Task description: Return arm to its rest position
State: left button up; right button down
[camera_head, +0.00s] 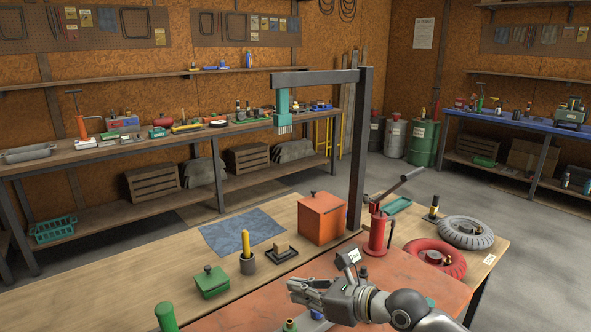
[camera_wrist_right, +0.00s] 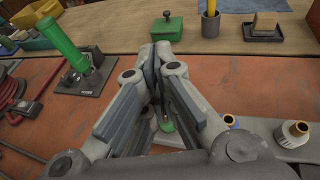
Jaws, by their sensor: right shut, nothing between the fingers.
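My right gripper (camera_head: 302,291) comes in from the lower right of the head view, above the orange-red bench mat (camera_head: 230,318). Its fingers are closed together with nothing between them. In the right wrist view the closed fingertips (camera_wrist_right: 157,55) point toward the wooden back part of the bench. A small green object (camera_wrist_right: 167,126) shows between the finger linkages, below the gripper and apart from the tips. My left gripper is not in view.
A green lidded box (camera_head: 212,282), a cup with a yellow stick (camera_head: 247,266) and an orange box (camera_head: 321,219) stand behind the gripper. A red pump (camera_head: 378,232) and tires (camera_head: 465,233) are at right. A green cylinder (camera_head: 166,318) stands at left.

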jog(key=s+d+r+m+t+y, duration=0.15)
jog(key=s+r+m+t, duration=0.35)
jog(key=r+m+t, duration=0.85)
jog(key=d+f+m+g+h, duration=0.2)
jog(key=d+f+m+h, duration=1)
jog(key=m, duration=0.8)
jog(key=s+d+f+m+g+h, duration=0.4)
jog(key=s+d+f+m+g, duration=0.25)
jog(key=f, duration=0.25)
jog(key=s+a+f+m+g+y, duration=0.1)
jog(key=s+f+m+g, duration=0.1)
jog(key=s+f+g, duration=0.65)
jog(key=s+f+m+g+y, duration=0.1)
jog(key=s+f+m+y, duration=0.15)
jog(key=s+f, duration=0.75)
jog(key=s+f+g+p, duration=0.1)
jog(key=s+f, duration=0.2)
jog(key=f, duration=0.8)
jog(key=s+f, duration=0.3)
jog(key=f, duration=0.7)
jog(key=s+d+f+g+h, duration=0.1)
jog(key=s+d+f, duration=0.1)
jog(key=s+f, duration=1.2)
jog(key=shift+s+d+p, duration=0.3)
jog(key=shift+s+p, duration=0.1)
jog(key=shift+s, duration=0.65)
